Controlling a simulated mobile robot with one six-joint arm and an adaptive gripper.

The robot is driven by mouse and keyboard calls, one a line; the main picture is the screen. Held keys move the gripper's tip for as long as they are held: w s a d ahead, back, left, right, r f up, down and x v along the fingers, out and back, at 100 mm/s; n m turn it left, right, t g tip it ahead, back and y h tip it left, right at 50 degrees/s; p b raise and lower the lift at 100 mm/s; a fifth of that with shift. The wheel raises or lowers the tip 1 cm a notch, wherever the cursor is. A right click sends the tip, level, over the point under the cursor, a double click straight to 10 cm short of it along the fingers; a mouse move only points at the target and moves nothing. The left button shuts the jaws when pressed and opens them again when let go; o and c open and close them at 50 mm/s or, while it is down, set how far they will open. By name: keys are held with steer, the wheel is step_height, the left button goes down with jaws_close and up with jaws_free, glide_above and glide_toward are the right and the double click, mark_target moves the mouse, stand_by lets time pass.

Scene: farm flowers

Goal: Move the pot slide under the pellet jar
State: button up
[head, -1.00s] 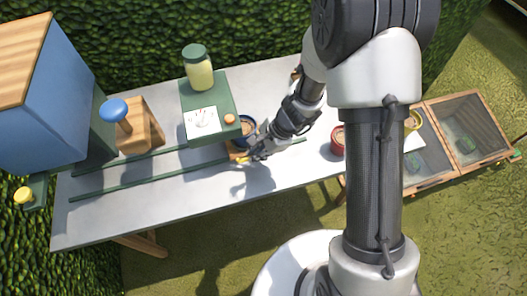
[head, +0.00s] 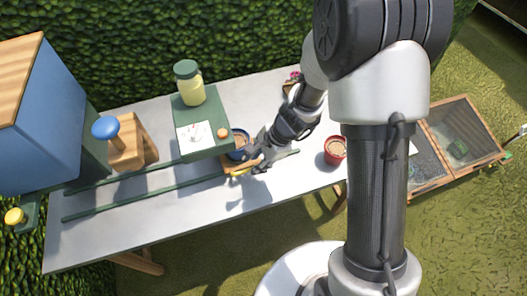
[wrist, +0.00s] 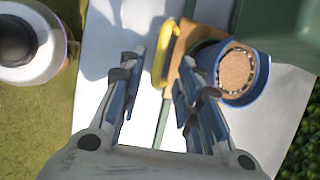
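The pot slide (head: 229,172) is a small wooden carriage on green rails, with a yellow handle (wrist: 163,58) at its front. A blue pot (wrist: 263,82) filled with brown soil stands on it, right beside the green dispenser box. The pellet jar (head: 193,92), pale yellow with a green lid, stands on top of that box, left of the pot in the head view. My gripper (wrist: 162,80) is open and low over the rails at the slide. The yellow handle shows between its fingertips; I cannot tell whether they touch it.
The green box (head: 210,140) bears a dial card and an orange knob. A wooden stand with a blue knob (head: 106,128) and a blue cabinet (head: 50,120) are at left. A red pot (head: 335,151) stands at right. The rails left of the slide are clear.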

steer(key=v, duration=0.9)
steer(key=shift+r, duration=0.1)
steer(key=shift+d, duration=0.15)
steer(key=shift+c, duration=0.6)
steer(key=d+f+m+y+p, duration=0.1)
steer(key=d+m+p, duration=0.1)
steer(key=d+p, duration=0.1)
steer(key=d+f+m+p, duration=0.1)
steer(key=d+p, duration=0.2)
steer(key=d, duration=0.1)
steer(key=d+f+m+y+p, duration=0.1)
steer(key=d+m+p, duration=0.1)
steer(key=d, duration=0.1)
steer(key=shift+s+d+f+m+t+y+p, duration=0.2)
steer(key=shift+s+m+t+y+p, duration=0.1)
steer(key=shift+p, duration=0.1)
jaws_close()
steer(key=b+x, duration=0.1)
steer(key=x, duration=0.4)
steer(key=b+x, duration=0.2)
steer(key=x, duration=0.3)
steer(key=shift+d+f, duration=0.25)
steer(key=a, duration=0.2)
steer(key=a+f, duration=0.1)
steer(key=shift+w+a, duration=0.15)
steer(key=shift+w, duration=0.15)
steer(key=shift+w+a+b, duration=0.1)
steer(key=shift+a+b, duration=0.2)
steer(key=shift+a, duration=0.1)
